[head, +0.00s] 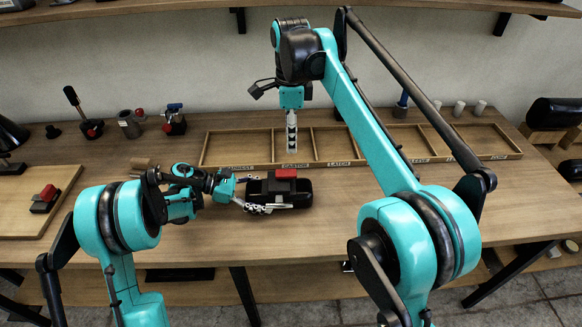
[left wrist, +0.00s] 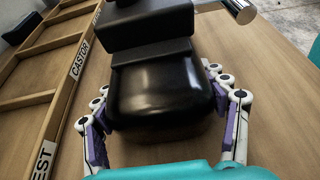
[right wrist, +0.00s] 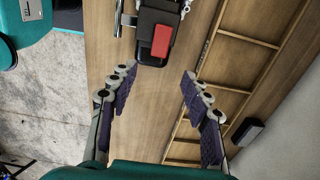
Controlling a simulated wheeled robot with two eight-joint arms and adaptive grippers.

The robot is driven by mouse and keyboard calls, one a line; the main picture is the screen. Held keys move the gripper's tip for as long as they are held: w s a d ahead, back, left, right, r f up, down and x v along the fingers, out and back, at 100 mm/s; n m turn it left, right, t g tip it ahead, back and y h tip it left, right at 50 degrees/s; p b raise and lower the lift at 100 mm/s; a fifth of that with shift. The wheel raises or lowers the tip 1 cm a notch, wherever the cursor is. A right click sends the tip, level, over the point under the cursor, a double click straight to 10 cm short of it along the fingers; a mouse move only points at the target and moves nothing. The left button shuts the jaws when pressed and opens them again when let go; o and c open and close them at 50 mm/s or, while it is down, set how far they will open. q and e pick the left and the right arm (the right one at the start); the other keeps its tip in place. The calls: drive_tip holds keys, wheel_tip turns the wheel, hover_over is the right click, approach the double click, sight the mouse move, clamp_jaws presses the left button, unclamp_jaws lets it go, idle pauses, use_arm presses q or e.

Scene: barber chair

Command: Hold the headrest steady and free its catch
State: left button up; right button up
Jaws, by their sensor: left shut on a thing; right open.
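The black padded headrest (head: 295,194) lies on the bench, with a red catch (head: 286,173) on top. My left gripper (head: 266,202) is shut on it from the left; in the left wrist view its fingers flank the black pad (left wrist: 155,90) on both sides. The red catch also shows in the right wrist view (right wrist: 162,42), on a black block beyond the fingertips. My right gripper (head: 292,155) is open and empty, pointing down over the divided tray behind the headrest, apart from the catch. The underside of the headrest is hidden.
A shallow wooden tray (head: 350,162) with labelled compartments lies behind the headrest. At left, a wooden board (head: 20,225) holds a small black part with a red top (head: 45,197). Several small fittings stand along the back left. The bench front right of the headrest is clear.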

sight(291, 172)
wheel_tip(291, 172, down, 12)
drive_tip(key=shift+r, duration=0.2)
clamp_jaws()
